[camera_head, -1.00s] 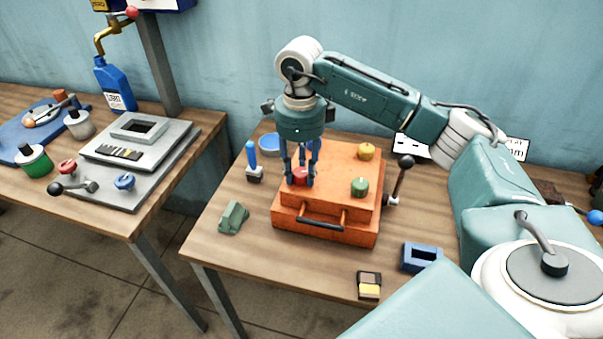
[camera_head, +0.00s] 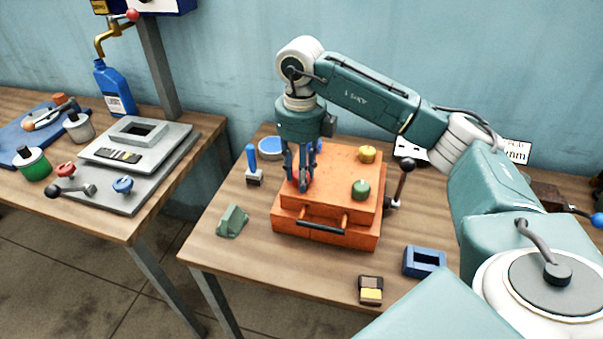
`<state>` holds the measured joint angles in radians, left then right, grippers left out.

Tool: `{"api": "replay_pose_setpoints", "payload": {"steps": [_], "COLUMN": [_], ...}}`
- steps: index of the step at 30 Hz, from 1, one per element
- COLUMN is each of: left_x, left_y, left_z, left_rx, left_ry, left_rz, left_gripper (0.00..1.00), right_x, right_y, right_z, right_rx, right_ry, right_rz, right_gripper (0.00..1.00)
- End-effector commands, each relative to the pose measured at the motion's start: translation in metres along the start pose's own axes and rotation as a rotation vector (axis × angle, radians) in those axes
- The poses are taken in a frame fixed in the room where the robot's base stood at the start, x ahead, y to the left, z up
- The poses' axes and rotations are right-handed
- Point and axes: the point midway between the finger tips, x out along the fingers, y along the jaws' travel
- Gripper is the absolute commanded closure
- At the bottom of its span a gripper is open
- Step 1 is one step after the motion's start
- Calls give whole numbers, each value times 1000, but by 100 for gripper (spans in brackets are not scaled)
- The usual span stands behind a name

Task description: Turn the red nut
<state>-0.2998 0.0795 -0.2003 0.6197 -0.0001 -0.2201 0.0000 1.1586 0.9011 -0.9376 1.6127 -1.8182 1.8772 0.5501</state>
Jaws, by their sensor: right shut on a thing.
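The red nut (camera_head: 301,182) sits on top of the orange box (camera_head: 325,212), near its left side. The fingers hide much of it. My right gripper (camera_head: 300,184) points straight down over the box and is shut on the red nut. A green nut (camera_head: 360,189) and a yellow nut (camera_head: 367,154) stand on the same box top, to the right of my right gripper. My left gripper is not in view.
A black-knobbed lever (camera_head: 402,178) rises at the box's right side. A green block (camera_head: 232,221), a blue-handled tool (camera_head: 252,165), a blue frame (camera_head: 423,261) and a small yellow-black block (camera_head: 370,290) lie around. The left table (camera_head: 140,215) holds more parts.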

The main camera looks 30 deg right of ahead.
Motion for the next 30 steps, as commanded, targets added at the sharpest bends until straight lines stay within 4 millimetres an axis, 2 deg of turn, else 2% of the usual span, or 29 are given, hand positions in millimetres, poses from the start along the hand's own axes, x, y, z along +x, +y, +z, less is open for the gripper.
{"api": "replay_pose_setpoints", "payload": {"steps": [7, 21, 22, 24, 30], "left_x": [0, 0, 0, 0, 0], "left_y": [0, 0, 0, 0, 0], "left_z": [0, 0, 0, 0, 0], "left_rx": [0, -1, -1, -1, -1], "left_ry": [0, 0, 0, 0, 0], "left_rz": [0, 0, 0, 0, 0], "left_gripper": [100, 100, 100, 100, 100], "right_x": [-4, -5, -5, -4, -3], "right_y": [0, -1, -1, -1, -1], "right_z": [5, 5, 5, 5, 3], "right_rx": [64, 76, 76, 76, 73], "right_ry": [-19, -20, -20, -18, -11], "right_rz": [2, 1, 1, 1, 0], "right_gripper": [94, 94, 62, 49, 49]}}
